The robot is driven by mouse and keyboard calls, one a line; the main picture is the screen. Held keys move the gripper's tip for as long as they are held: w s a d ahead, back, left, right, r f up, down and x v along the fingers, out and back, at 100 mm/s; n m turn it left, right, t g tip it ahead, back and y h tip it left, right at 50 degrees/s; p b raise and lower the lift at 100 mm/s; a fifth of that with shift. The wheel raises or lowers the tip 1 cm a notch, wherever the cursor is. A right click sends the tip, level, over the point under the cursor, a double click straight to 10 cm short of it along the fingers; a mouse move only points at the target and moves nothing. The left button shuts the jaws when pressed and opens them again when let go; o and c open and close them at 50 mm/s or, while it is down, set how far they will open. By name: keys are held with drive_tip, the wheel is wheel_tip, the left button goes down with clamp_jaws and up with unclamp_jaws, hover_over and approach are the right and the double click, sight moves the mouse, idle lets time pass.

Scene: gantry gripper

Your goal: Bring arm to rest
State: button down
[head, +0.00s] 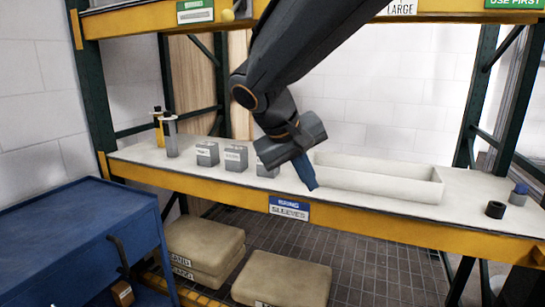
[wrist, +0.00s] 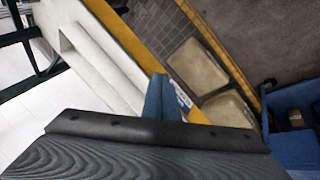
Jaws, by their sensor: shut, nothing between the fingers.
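My gripper (head: 310,182) hangs in front of the shelf in the head view, at the left end of the long white tray and above the shelf's front edge. Its blue fingers are shut with nothing between them. In the wrist view the blue fingertips (wrist: 157,88) are together, with the shelf's front edge beyond them. My dark arm reaches down from the top of the head view and hides part of one grey block.
The shelf (head: 140,156) carries grey blocks (head: 236,158), a cylinder (head: 171,138), the white tray (head: 380,186) and a black ring (head: 495,209). A blue cart (head: 80,225) stands at the left. Sandbags (head: 285,280) lie below. A yellow upper beam crosses the top.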

drive_tip(key=s+d+f+m+g+y+p, duration=0.1)
drive_tip(key=s+d+f+g+y, duration=0.1)
drive_tip(key=s+d+f, duration=0.3)
drive_tip(key=s+d+f+m+g+y, duration=0.1)
drive_tip(key=s+d+f, duration=0.5)
drive_tip(key=s+f, duration=0.6)
drive_tip(key=shift+s+d+f+m+g+y+p, duration=0.2)
drive_tip(key=shift+f+m+g+y+p, duration=0.2)
drive_tip(key=shift+g+y, duration=0.45)
